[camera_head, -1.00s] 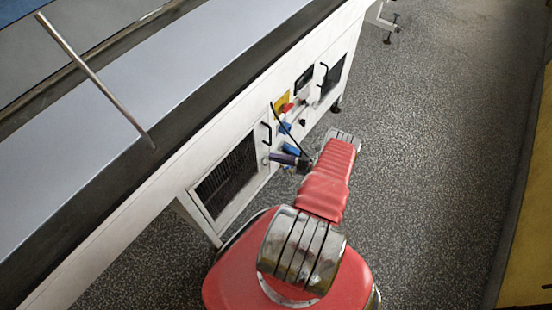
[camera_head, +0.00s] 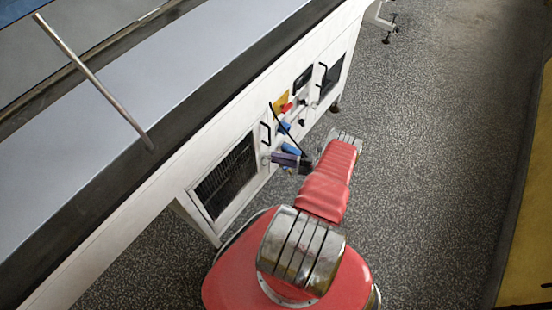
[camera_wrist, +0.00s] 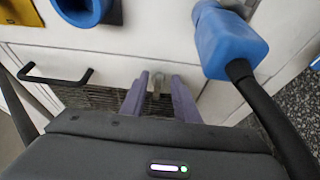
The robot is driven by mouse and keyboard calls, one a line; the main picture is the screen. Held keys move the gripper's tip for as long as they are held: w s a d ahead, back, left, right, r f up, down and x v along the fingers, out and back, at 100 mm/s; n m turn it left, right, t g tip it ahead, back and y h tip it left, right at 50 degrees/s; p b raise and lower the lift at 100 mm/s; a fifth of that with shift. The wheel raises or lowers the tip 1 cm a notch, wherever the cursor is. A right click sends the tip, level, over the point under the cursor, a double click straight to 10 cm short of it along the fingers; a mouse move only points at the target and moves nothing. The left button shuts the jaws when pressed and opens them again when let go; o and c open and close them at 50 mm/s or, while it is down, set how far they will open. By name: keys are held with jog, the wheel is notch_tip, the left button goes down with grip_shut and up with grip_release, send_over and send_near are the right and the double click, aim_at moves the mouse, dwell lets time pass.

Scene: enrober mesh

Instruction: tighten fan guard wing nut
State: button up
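The fan guard is a dark mesh grille (camera_head: 226,176) in a white frame on the machine's side in the head view; part of its mesh (camera_wrist: 100,97) shows behind my fingers in the wrist view. A small metallic piece, seemingly the wing nut (camera_wrist: 156,84), stands at the guard's upper edge. My gripper (camera_wrist: 158,80) is open, with one purple finger on each side of the nut and visible gaps beside it. Contact is not visible. In the head view my gripper (camera_head: 273,157) is beside the guard's upper right corner; the nut cannot be made out there.
A blue plug (camera_wrist: 228,42) with a thick black cable is close on the right in the wrist view. A blue socket (camera_wrist: 84,8) and a black handle (camera_wrist: 54,76) are on the left. A yellow plate (camera_head: 281,103) is on the panel. The floor (camera_head: 430,150) at right is clear.

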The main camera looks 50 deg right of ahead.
jog(key=v, duration=1.2)
jog(key=shift+s+d, duration=0.2)
jog(key=shift+s, duration=0.15)
jog(key=shift+f, duration=0.1)
